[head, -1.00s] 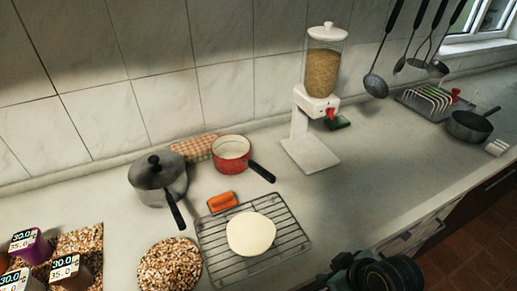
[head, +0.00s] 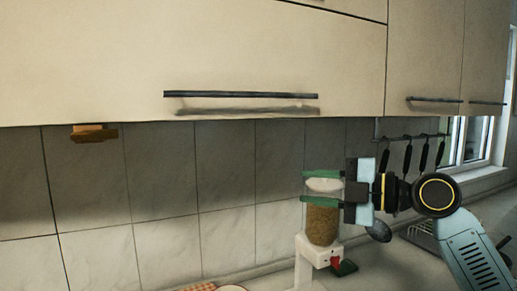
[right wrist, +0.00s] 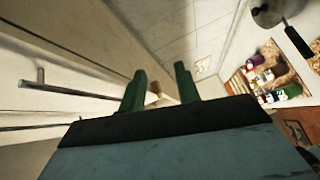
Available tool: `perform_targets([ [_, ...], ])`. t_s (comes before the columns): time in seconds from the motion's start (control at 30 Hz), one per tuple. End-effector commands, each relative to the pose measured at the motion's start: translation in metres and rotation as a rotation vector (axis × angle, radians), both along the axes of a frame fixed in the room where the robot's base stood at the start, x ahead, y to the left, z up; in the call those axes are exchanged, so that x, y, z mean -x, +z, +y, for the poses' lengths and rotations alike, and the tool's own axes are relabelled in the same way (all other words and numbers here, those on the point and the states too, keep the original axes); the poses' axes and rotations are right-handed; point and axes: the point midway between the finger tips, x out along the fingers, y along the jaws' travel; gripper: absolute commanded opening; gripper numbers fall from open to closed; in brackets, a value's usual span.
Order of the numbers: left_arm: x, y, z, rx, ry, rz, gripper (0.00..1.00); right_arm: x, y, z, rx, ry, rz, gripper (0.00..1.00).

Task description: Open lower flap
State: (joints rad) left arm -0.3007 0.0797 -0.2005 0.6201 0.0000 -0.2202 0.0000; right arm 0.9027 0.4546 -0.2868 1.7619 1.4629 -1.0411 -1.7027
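The lower flap (head: 100,60) is a wide cream cabinet front across the upper part of the head view, and it is closed. Its long dark bar handle (head: 240,95) runs level near the bottom edge. My right gripper (head: 304,187) is open and empty, its two green fingers pointing left, below the flap and its handle and to the right of the handle's middle. In the right wrist view the open fingers (right wrist: 160,88) have nothing between them, and a bar handle (right wrist: 70,92) lies to their left, apart from them. My left gripper is not in view.
A grain dispenser (head: 322,226) stands on the counter behind my right fingers. Ladles (head: 408,160) hang from a rail at the right. Other cabinet doors (head: 425,50) adjoin the flap on the right. A small wooden piece (head: 93,134) hangs under the cabinet at the left.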

Motion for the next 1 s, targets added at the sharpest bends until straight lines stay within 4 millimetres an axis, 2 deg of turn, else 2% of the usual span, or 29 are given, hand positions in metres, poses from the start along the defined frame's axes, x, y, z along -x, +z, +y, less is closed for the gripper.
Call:
perform_targets([
  [0.03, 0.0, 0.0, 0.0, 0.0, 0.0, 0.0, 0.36, 0.003, 0.034, -0.004, -0.001, 0.023, -0.09, 0.32],
  [0.1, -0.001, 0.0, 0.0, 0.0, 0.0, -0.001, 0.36, 0.01, 0.07, -0.007, -0.002, 0.053, -0.196, 0.32],
  [0.2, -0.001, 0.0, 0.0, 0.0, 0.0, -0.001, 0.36, 0.02, 0.11, -0.012, -0.008, 0.082, -0.313, 0.32],
  [0.3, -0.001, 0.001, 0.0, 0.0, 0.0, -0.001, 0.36, 0.028, 0.134, -0.014, -0.014, 0.1, -0.388, 0.32],
  [0.43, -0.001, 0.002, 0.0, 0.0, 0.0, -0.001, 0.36, 0.031, 0.148, -0.014, -0.018, 0.109, -0.428, 0.32],
  [0.57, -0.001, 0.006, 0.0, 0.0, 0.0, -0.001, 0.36, 0.027, 0.152, -0.001, -0.017, 0.112, -0.433, 0.32],
  [1.0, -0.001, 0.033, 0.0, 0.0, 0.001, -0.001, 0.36, -0.006, 0.165, 0.08, -0.018, 0.11, -0.43, 0.32],
])
